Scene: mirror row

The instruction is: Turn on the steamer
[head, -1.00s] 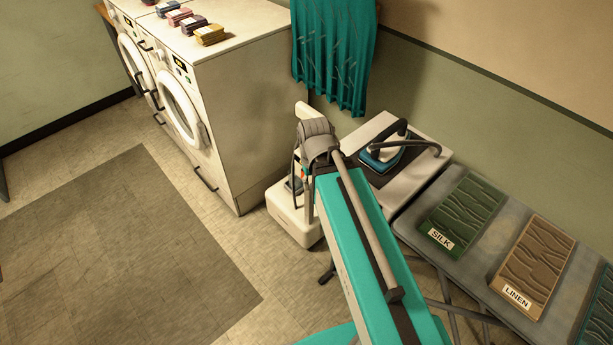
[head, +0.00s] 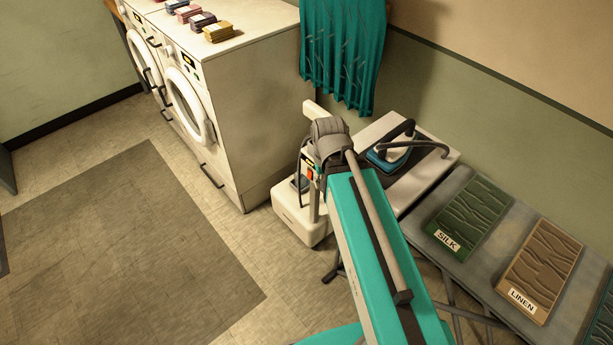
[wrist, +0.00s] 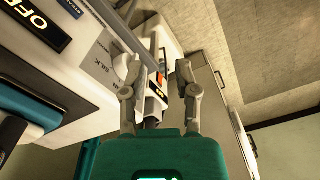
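The steamer has a white base (head: 302,226) on the floor and an upright post, left of my arm in the head view. A small box with an orange-red part (head: 311,173) is on the post, partly hidden by my arm. In the wrist view the orange-red part (wrist: 163,79) and a small dark label with yellow marks lie between and beyond my fingers. My gripper (wrist: 158,70) is open, its two fingers apart with nothing held. I cannot tell whether a finger touches the steamer. In the head view my wrist hides the fingers.
A white station (head: 432,176) with an iron (head: 393,153) stands close at the right; an OFF sign (wrist: 49,32) shows on it. An ironing board (head: 487,252) carries silk and linen pads. White washers (head: 240,100) and a teal cloth (head: 345,50) are behind. Floor at left is clear.

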